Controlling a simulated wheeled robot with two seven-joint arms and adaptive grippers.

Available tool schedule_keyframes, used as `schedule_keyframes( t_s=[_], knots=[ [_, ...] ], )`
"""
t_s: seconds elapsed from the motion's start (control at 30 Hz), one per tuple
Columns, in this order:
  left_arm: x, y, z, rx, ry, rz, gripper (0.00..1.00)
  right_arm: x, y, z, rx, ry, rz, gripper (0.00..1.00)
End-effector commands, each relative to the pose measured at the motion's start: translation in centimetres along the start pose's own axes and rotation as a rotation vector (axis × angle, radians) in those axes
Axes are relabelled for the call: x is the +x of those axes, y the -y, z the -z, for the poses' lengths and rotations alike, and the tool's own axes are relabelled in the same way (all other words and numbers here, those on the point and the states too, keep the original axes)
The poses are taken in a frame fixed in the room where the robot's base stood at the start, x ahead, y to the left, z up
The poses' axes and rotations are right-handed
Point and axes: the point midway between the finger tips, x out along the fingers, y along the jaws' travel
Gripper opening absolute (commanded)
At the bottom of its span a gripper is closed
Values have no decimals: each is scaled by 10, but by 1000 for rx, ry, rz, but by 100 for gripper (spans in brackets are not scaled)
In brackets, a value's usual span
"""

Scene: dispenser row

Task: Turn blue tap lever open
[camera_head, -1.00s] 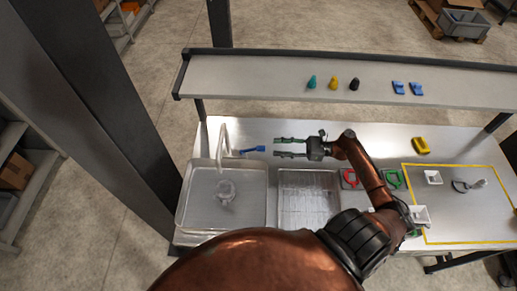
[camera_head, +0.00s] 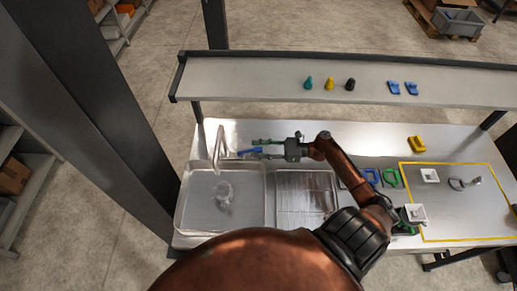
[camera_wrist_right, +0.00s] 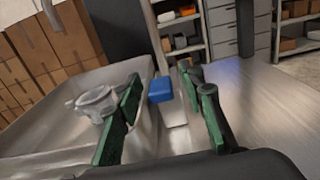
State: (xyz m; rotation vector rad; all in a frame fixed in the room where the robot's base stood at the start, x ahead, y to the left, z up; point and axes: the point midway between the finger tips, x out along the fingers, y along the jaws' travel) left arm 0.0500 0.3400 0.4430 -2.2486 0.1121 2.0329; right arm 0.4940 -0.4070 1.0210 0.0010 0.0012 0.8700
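The blue tap lever (camera_head: 246,152) sticks out to the right from the pale tap (camera_head: 218,146) at the back of the sink basin (camera_head: 184,205). My right gripper (camera_head: 256,148) comes from the right, its fingers open on either side of the lever's free end. In the right wrist view the blue lever (camera_wrist_right: 160,90) shows between the two green-padded fingers (camera_wrist_right: 159,80), with gaps beside it. I cannot tell whether a finger touches it. My left gripper is not in view.
A raised shelf (camera_head: 250,77) with small coloured pieces runs behind. A yellow block (camera_head: 416,144) and a yellow-outlined area (camera_head: 455,240) are at the right.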

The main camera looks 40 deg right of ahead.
Motion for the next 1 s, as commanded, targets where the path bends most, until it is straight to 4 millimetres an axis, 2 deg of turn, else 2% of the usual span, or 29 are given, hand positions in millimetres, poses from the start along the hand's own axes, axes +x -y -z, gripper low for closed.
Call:
schedule_keyframes(
  t_s=[0.1,0.6,1.0],
  knots=[
    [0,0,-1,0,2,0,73,0,0,0,0,0,0,35],
    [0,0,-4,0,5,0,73,0,0,0,0,0,0,0],
    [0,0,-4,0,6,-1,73,0,0,0,0,0,0,0]
  ],
)
